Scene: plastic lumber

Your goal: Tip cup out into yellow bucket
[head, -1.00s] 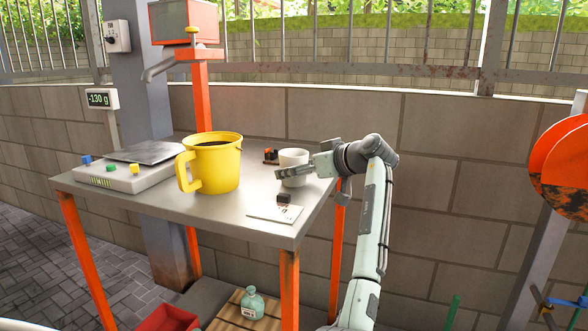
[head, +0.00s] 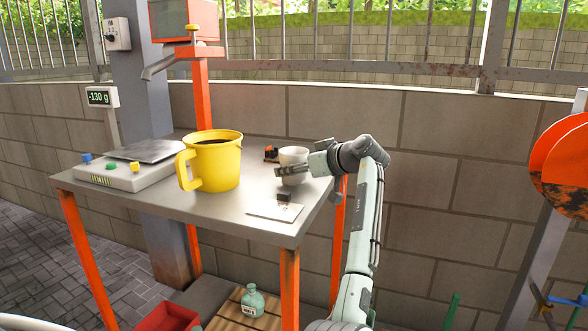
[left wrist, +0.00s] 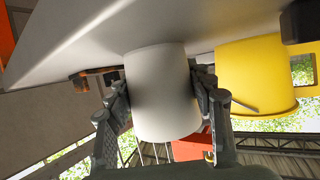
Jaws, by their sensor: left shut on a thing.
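The white cup (head: 294,157) is near the right edge of the grey table (head: 240,212). My left gripper (head: 291,171) is shut on it, with a finger on each side. In the left wrist view the cup (left wrist: 162,95) sits between the two fingers (left wrist: 163,88). I cannot tell whether the cup clears the tabletop, and its inside is hidden. The yellow bucket (head: 226,168), a jug shape with a handle, stands upright left of the cup with dark contents. It also shows in the left wrist view (left wrist: 250,75). My right gripper is not in view.
A scale (head: 125,176) with coloured buttons stands on the table's left; its display (head: 100,97) reads -130 g. A small dark block (head: 284,196) and a white card (head: 276,211) lie near the front right. A small orange-black item (head: 271,153) is behind the cup.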

